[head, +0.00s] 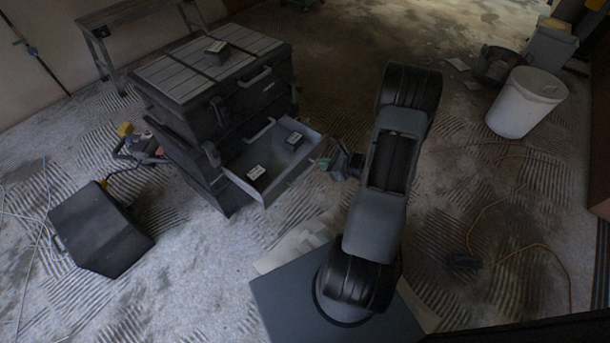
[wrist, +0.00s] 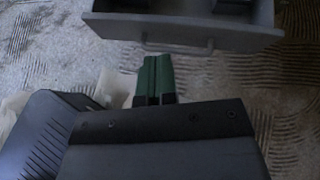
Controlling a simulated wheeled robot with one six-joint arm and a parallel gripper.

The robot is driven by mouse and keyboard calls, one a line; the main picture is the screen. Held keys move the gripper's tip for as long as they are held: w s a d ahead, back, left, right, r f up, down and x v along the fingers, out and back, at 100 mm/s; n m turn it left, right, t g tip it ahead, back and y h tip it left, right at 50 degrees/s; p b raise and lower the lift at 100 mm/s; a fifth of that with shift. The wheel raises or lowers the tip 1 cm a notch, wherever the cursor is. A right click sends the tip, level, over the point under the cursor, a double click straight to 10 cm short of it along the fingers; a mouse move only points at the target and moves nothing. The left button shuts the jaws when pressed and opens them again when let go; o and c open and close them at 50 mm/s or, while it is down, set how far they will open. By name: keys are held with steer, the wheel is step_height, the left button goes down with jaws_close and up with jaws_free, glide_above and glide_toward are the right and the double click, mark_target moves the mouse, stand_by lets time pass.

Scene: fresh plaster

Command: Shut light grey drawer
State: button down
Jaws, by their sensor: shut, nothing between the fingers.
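The light grey drawer (head: 282,175) stands pulled out from the dark cabinet (head: 213,105) in the head view. Two small dark boxes with pale labels lie in it, one nearer the front (head: 255,173) and one further back (head: 294,139). The drawer's front panel (wrist: 180,32) crosses the top of the wrist view. My gripper (wrist: 155,65) shows there as green fingers, shut and empty, pointing at the panel with a small gap in the picture. In the head view my gripper (head: 323,164) is close to the drawer's front; whether it touches is unclear.
Another small box (head: 217,48) lies on the cabinet top. A dark case (head: 100,232) lies on the floor at left. A white bucket (head: 526,103) stands at far right. An orange cable (head: 520,246) runs over the floor at right. The floor before the drawer looks mostly clear.

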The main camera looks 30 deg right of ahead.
step_height(320, 180, down, 7)
steer(key=d+m+h+b, duration=0.2)
steer(key=d+m, duration=0.1)
steer(key=b, duration=0.3)
glide_toward(300, 163)
steer(key=shift+t, duration=0.4)
steer(key=w+f, duration=0.1)
steer(key=w+a+f, duration=0.1)
steer(key=f, duration=0.1)
steer(key=w+a+f, duration=0.1)
steer(key=shift+w+f, duration=0.25)
steer(key=shift+f, duration=0.05)
steer(key=shift+w+a, duration=0.3)
steer(key=shift+w, duration=0.5)
steer(key=shift+b, duration=0.3)
